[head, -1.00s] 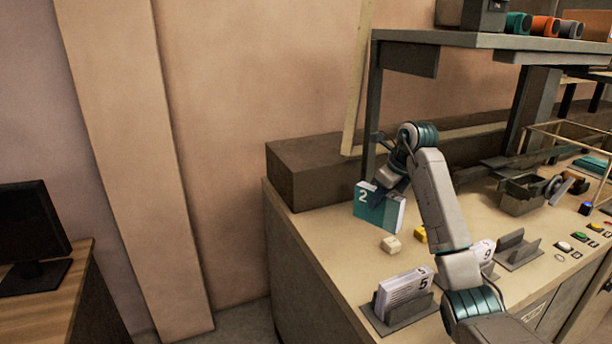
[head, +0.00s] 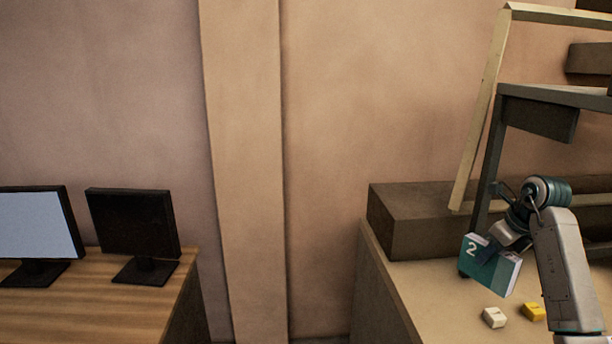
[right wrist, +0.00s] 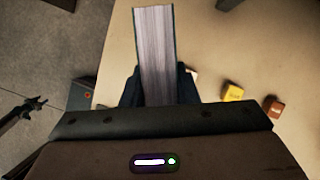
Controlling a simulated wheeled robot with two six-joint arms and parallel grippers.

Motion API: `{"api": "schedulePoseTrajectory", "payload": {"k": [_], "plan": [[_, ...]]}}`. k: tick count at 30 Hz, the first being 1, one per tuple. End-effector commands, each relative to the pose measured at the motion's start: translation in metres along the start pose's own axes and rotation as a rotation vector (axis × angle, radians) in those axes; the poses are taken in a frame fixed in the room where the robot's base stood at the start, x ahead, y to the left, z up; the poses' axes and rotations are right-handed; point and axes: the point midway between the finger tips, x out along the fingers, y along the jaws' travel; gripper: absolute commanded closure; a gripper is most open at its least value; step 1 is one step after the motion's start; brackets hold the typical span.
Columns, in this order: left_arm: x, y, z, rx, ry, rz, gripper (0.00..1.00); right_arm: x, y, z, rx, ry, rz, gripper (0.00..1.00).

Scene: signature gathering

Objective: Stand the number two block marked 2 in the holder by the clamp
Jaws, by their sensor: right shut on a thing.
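The teal block marked 2 (head: 489,263) shows in the head view at the right, above the workbench. My right gripper (head: 492,253) is shut on it from above and behind. The block looks like a thick book, slightly tilted. In the right wrist view the block's pale page edge (right wrist: 160,50) stands between the fingers of my right gripper (right wrist: 160,88). The holder and the clamp are not in view now. My left gripper is not in the head view.
A white block (head: 494,317) and a yellow block (head: 533,312) lie on the workbench (head: 440,300). A dark box-like ledge (head: 420,222) and a shelf post (head: 487,180) stand behind. A wooden desk (head: 90,305) with two monitors is at the left, with a gap between.

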Motion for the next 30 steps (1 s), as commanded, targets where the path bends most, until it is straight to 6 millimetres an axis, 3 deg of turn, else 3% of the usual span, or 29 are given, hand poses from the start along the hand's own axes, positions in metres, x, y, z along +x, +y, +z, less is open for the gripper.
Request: {"api": "schedulePoseTrajectory", "payload": {"k": [1,7,11,14,30], "plan": [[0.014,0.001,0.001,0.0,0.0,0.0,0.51,0.013,0.0,-0.005,0.0,-0.001,-0.001,1.0],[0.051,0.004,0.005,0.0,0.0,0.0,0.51,0.046,0.0,-0.019,0.0,-0.001,-0.001,1.0],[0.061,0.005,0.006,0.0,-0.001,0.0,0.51,0.056,0.0,-0.023,0.0,-0.001,-0.001,1.0],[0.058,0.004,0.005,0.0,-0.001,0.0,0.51,0.053,0.0,-0.022,0.0,-0.002,-0.001,1.0],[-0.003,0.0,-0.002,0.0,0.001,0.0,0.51,-0.003,0.0,0.001,0.0,-0.001,-0.001,1.0]]}}
